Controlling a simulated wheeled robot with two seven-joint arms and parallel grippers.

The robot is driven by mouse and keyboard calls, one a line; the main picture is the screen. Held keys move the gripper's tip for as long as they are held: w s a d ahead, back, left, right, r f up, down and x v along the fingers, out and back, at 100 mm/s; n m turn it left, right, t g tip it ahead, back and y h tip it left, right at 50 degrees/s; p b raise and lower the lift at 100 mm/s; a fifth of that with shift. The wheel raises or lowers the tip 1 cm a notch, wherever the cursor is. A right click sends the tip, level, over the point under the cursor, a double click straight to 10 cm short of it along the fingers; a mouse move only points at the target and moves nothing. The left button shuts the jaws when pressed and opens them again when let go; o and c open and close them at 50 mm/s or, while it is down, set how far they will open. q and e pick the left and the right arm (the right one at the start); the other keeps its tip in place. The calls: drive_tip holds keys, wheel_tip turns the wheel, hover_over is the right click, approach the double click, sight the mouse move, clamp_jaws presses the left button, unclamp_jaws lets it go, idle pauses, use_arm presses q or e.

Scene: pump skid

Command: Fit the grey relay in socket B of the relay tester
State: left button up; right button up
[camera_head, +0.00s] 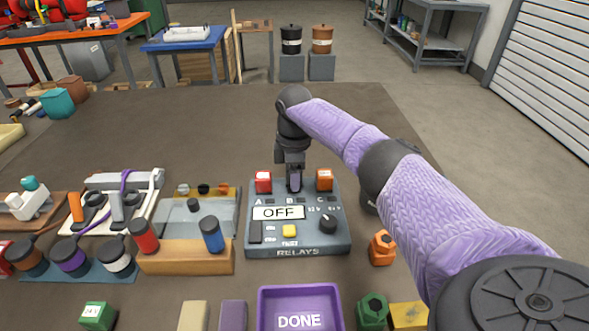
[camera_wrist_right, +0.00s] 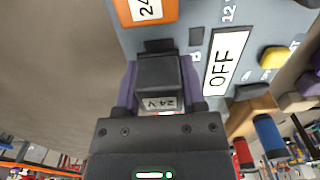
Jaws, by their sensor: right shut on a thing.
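The relay tester (camera_head: 335,240) stands on the table in front of me, its display reading OFF. A red relay (camera_head: 263,182) is at socket A and an orange relay (camera_head: 324,180) is at socket C; the orange one also shows in the wrist view (camera_wrist_right: 146,10). My right gripper (camera_head: 294,184) points down at socket B, between them. In the wrist view its purple fingers are shut on the dark grey relay (camera_wrist_right: 160,72), which carries a 24 V label. The relay is at or just over socket B; whether it is seated is hidden. My left gripper is out of view.
A purple DONE tray (camera_head: 300,292) is in front of the tester. A wooden block with red and blue cylinders (camera_head: 186,257) stands close on its left. An orange nut-like part (camera_head: 382,247) lies to its right. The table behind the tester is clear.

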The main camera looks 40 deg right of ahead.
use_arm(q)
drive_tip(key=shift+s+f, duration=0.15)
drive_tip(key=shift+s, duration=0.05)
use_arm(e)
drive_tip(key=shift+f, duration=0.5)
use_arm(q)
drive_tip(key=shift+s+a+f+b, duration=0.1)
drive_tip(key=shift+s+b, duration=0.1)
drive_tip(key=shift+b, duration=0.1)
use_arm(e)
drive_tip(key=shift+f, duration=0.35)
drive_tip(key=o, duration=1.2)
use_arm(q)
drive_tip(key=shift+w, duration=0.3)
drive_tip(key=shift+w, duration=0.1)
use_arm(e)
wheel_tip(320, 180, up, 9)
drive_tip(key=p, duration=0.4)
drive_tip(key=shift+r, duration=0.15)
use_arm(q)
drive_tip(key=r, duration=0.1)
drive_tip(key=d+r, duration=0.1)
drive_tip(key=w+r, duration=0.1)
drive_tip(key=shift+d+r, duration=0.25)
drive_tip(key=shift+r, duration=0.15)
use_arm(e)
drive_tip(key=shift+r, duration=0.35)
